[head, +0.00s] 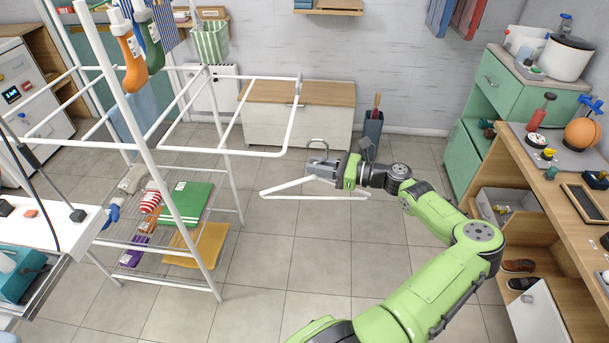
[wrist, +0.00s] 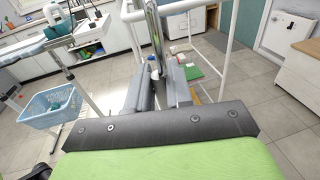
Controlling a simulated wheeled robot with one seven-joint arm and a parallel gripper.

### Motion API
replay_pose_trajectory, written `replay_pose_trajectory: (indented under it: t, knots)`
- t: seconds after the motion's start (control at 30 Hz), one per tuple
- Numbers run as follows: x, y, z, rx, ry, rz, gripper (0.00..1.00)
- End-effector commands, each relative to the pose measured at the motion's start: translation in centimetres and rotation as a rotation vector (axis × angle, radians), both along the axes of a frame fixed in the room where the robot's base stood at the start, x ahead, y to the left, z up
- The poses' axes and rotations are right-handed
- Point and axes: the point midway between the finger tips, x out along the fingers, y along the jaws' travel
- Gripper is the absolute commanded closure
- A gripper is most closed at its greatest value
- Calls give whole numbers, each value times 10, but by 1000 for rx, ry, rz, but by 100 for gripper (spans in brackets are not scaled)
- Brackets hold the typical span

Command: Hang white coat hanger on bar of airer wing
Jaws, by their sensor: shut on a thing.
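The white coat hanger (head: 290,187) hangs in the air below the airer wing, its metal hook (head: 318,143) pointing up. My gripper (head: 322,169) is shut on it near the base of the hook. In the wrist view the jaws (wrist: 162,88) close around the hook's shank (wrist: 155,40), which rises between them. The white airer wing (head: 293,115) sticks out to the left of and above the gripper. Its outer end bar looks close to the hook but apart from it in the head view. In the wrist view the wing's white tubes (wrist: 182,7) lie beyond the hook. The jaws hide part of the hanger.
The airer (head: 150,160) carries socks (head: 130,62) on its upper bars, and folded cloths (head: 187,203) on a lower rack. A low cabinet (head: 297,118) and a dark bin (head: 373,127) stand behind. A workbench (head: 560,170) lines the right. The floor between is clear.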

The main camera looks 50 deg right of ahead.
Motion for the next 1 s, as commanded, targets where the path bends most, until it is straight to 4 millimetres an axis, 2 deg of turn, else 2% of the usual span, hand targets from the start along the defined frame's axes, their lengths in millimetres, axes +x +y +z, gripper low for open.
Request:
replay_pose_trajectory:
  t: [1.0]
  knots:
    - [72, 57, 0, -1, -2, 5, 100]
